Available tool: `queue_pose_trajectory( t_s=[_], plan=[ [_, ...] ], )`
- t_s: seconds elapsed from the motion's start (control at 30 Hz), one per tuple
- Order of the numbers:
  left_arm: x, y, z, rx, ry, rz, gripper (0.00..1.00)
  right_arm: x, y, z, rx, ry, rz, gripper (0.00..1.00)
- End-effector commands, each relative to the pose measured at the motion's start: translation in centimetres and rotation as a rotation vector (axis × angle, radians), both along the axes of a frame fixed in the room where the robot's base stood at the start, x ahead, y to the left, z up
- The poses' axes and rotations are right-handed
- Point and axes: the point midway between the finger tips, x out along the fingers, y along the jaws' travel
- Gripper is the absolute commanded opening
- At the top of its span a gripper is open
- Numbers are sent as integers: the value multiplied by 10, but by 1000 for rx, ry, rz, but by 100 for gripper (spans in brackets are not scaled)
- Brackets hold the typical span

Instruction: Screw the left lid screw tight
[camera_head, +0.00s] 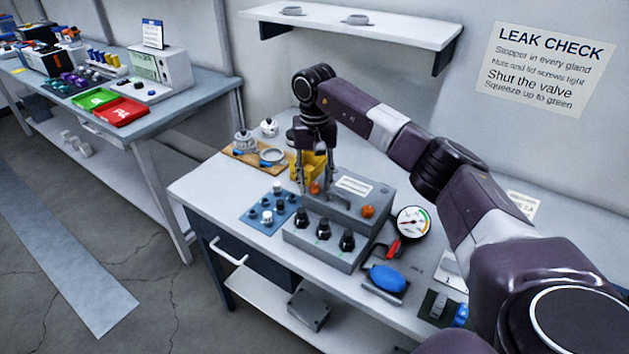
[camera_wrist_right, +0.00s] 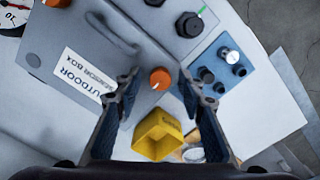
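The grey sensor box (camera_head: 345,208) stands on the bench with a labelled lid (camera_wrist_right: 85,55). The left lid screw (camera_head: 315,189) is an orange knob at the lid's left end. In the right wrist view the left lid screw (camera_wrist_right: 160,79) has a pale mark on top. The right lid screw (camera_head: 368,211) is a similar orange knob. My right gripper (camera_head: 315,186) points down over the left screw. In the right wrist view its fingers (camera_wrist_right: 160,82) are apart on either side of the screw, with visible gaps. My left gripper is in neither view.
Black glands (camera_head: 323,229) line the box's front. A blue tray (camera_head: 257,220) with small plugs lies left; a yellow bin (camera_wrist_right: 158,137) stands close to the box. A gauge (camera_head: 412,222) and blue bulb (camera_head: 387,278) are right. A shelf (camera_head: 350,27) hangs above.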

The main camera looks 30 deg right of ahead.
Motion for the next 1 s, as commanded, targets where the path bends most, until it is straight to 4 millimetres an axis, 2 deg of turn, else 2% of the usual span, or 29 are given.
queue_pose_trajectory(
  t_s=[0.03, 0.3, 0.67, 1.0],
  plan=[
    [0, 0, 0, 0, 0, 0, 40, 0, 0, 0, 0, 0, 0, 29],
    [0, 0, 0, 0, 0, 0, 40, 0, 0, 0, 0, 0, 0, 0],
    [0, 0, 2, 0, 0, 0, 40, 0, 0, 1, 0, 0, -46, 0],
    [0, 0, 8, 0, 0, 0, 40, 1, -1, 2, -1, 0, -281, 0]
  ],
)
